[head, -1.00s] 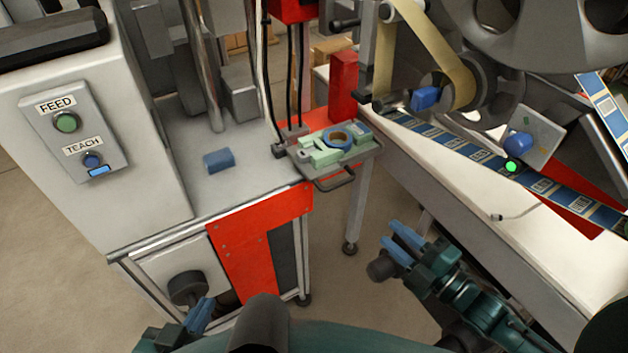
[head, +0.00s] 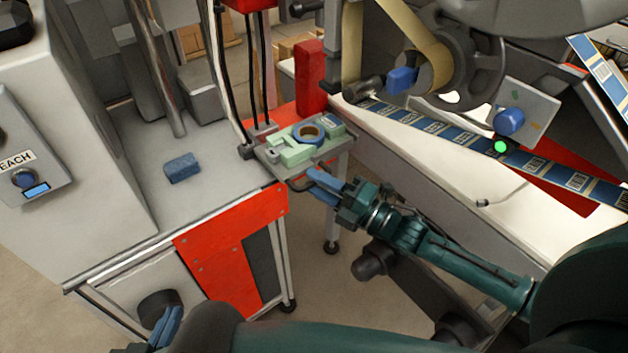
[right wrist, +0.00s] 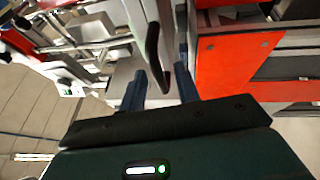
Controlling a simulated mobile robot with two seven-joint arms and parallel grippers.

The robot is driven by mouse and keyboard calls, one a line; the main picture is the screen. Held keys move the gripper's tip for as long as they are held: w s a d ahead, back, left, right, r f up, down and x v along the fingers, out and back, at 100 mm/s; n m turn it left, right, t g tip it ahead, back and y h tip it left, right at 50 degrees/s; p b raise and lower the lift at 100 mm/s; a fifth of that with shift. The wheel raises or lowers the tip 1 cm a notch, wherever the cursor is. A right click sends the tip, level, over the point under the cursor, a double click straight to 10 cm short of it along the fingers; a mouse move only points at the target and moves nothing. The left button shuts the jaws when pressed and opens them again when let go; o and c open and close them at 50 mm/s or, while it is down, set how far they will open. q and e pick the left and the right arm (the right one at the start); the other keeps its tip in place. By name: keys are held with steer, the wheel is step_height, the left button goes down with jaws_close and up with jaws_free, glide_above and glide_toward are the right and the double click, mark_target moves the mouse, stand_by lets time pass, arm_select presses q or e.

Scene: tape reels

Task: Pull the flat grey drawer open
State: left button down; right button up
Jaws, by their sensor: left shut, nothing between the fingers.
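The flat grey drawer (head: 333,150) juts from the machine's side and carries a pale green fixture (head: 292,156) with a dark blue ring (head: 309,134). Its dark bar handle (head: 298,187) is on the front edge, partly hidden by my right gripper (head: 318,184). In the right wrist view the handle (right wrist: 155,52) reaches between the blue fingertips of my right gripper (right wrist: 161,90), which is open with a gap beside the bar. My left gripper (head: 168,322) is shut and empty, low at the left, away from the drawer.
A blue block (head: 182,168) lies on the grey machine top. A red panel (head: 240,235) covers the machine's front below. The white label table (head: 430,165) with a label strip stands close at the right. A dark round knob (head: 160,305) is near my left gripper.

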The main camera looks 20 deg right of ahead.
steer(key=shift+w+a+r, duration=0.1)
steer(key=shift+w+a, duration=0.3)
steer(key=shift+w, duration=0.05)
jaws_close()
stand_by(0.4)
